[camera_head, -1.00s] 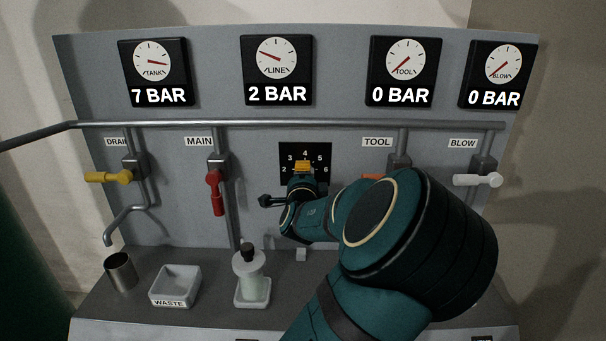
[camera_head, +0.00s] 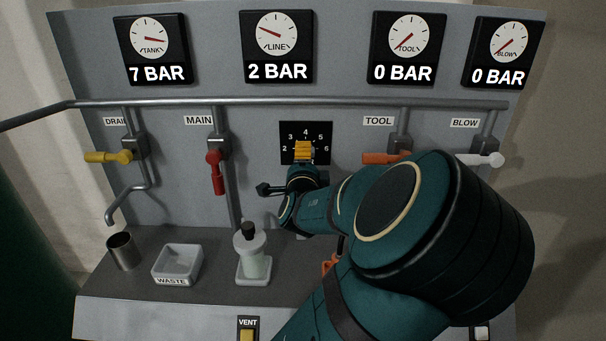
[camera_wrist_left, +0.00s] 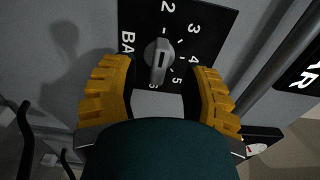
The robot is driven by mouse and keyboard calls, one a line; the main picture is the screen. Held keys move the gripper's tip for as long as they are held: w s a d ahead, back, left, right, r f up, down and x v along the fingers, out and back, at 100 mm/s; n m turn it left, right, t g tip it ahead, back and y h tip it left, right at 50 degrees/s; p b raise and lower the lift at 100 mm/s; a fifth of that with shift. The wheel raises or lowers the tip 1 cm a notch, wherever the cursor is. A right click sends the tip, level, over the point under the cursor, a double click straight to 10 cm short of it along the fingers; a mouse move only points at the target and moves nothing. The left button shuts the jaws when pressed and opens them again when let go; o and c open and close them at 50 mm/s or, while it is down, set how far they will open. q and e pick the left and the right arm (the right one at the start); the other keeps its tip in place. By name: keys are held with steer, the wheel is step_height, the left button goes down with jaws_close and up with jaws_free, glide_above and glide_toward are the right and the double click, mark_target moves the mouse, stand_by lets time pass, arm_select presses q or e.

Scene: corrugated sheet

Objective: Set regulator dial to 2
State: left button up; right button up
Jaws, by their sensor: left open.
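The regulator dial is a small grey knob (camera_wrist_left: 160,60) on a black plate (camera_wrist_left: 188,22) marked 2 to 6. In the wrist view its bar lies roughly along the line between 2 and 6; I cannot tell for sure which end is the pointer. My left gripper (camera_wrist_left: 160,72) is open, with one yellow finger on each side of the knob and visible gaps to it. In the head view the gripper (camera_head: 304,150) hides the knob and part of the dial plate (camera_head: 288,130). The LINE gauge (camera_head: 277,48) reads 2 BAR. My right gripper is not in view.
The red MAIN handle (camera_head: 216,172) and yellow DRAIN handle (camera_head: 107,156) are left of the dial. The orange TOOL handle (camera_head: 383,158) and white BLOW handle (camera_head: 482,159) are right. A metal cup (camera_head: 124,251), WASTE tray (camera_head: 177,263) and bottle (camera_head: 251,258) stand below left.

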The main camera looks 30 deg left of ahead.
arm_select(q)
steer(key=v, duration=0.8)
steer(key=shift+d, duration=0.1)
